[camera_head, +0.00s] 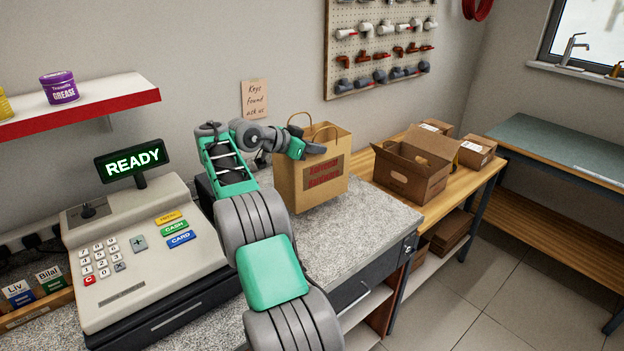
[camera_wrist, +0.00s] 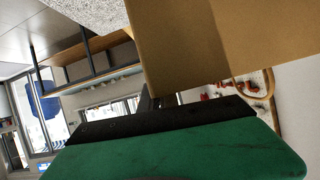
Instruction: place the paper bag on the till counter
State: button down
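The brown paper bag (camera_head: 312,185) is upright on the speckled grey till counter (camera_head: 385,215), or just above it; I cannot tell which. My gripper (camera_head: 312,149) is at the bag's upper front, just below the handles. In the wrist view the bag (camera_wrist: 215,45) fills the upper right, and one handle loop shows at the right. A green finger with a dark pad (camera_wrist: 165,120) crosses the bottom. The finger gap is hidden, so whether it grips the bag does not show.
A cash register (camera_head: 140,255) reading READY stands at the left of the counter. An open cardboard box (camera_head: 415,170) and smaller boxes stand on the wooden bench to the right. A red-edged shelf (camera_head: 80,108) juts out at upper left. The counter right of the bag is clear.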

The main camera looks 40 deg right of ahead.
aim_at(311, 163)
notch_tip(311, 163, down, 5)
dwell(0.3)
jog(key=c, duration=2.1)
grip_release()
jog(key=shift+f, duration=0.2)
jog(key=o, duration=0.5)
jog(key=shift+r, duration=0.15)
